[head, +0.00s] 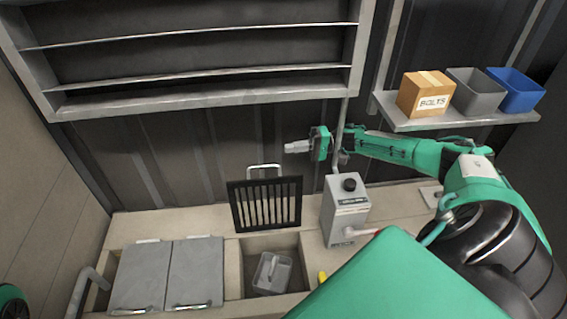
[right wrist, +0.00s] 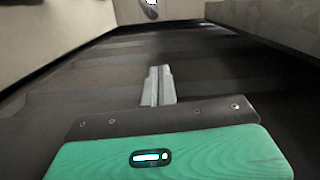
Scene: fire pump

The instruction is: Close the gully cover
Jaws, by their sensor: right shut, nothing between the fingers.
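The gully cover (head: 265,204) is a black slotted grate with a light metal handle (head: 264,169) at its top. It stands upright at the back edge of the open gully (head: 243,268), a square recess in the beige counter. A grey container (head: 272,272) sits inside the recess. My right gripper (head: 288,148) is shut and empty, pointing left above and to the right of the cover, apart from it. Its closed fingers (right wrist: 158,85) also show in the right wrist view, where the cover cannot be made out. My left gripper is not in view.
A grey box with a black knob (head: 347,205) and a vertical pipe stands right of the gully. Two grey lids (head: 142,275) lie at the left. A wall shelf (head: 455,121) holds a bolts box and two bins. An empty rack (head: 200,98) hangs above.

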